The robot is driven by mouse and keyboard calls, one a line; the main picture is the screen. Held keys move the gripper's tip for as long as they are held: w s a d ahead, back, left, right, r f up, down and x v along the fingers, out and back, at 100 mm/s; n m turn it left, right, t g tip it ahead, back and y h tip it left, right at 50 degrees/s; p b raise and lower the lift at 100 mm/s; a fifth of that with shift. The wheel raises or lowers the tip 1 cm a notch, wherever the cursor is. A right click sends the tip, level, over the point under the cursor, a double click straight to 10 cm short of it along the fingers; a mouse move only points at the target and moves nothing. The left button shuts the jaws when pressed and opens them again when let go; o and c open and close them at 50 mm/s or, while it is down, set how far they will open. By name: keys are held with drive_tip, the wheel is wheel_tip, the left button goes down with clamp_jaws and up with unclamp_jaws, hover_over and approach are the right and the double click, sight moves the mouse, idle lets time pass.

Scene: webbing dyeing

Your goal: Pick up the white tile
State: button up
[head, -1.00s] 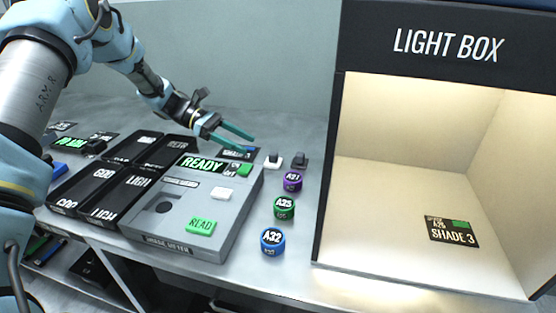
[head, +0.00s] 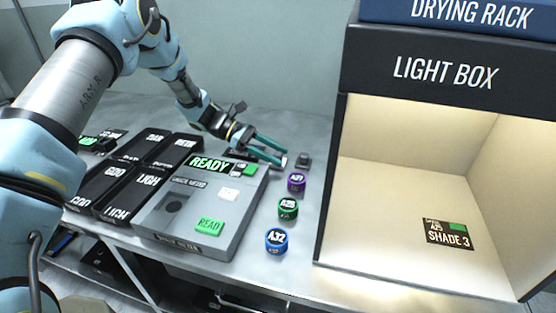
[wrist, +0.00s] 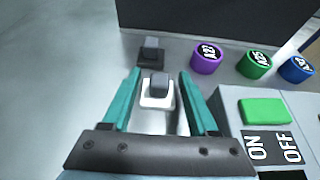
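The white tile (wrist: 157,103) is a small white square base with a grey knob on top. In the wrist view it lies between the two teal fingers of my gripper (wrist: 160,74), with a gap on each side. My gripper is open and holds nothing. In the head view my gripper (head: 282,156) reaches over the table behind the grey meter, and its fingers hide most of the white tile. A similar black tile (wrist: 150,56) with a grey knob sits just beyond the fingertips; it also shows in the head view (head: 304,160).
Purple (head: 296,183), green (head: 288,208) and blue (head: 276,240) labelled jars stand in a row right of the grey meter (head: 226,240). The light box (head: 330,190) stands to the right, with a shade card (head: 448,234) inside. Black trays (head: 125,190) lie left.

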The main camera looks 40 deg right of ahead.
clamp_jaws()
drive_tip(key=shift+r, duration=0.15)
idle(0.4)
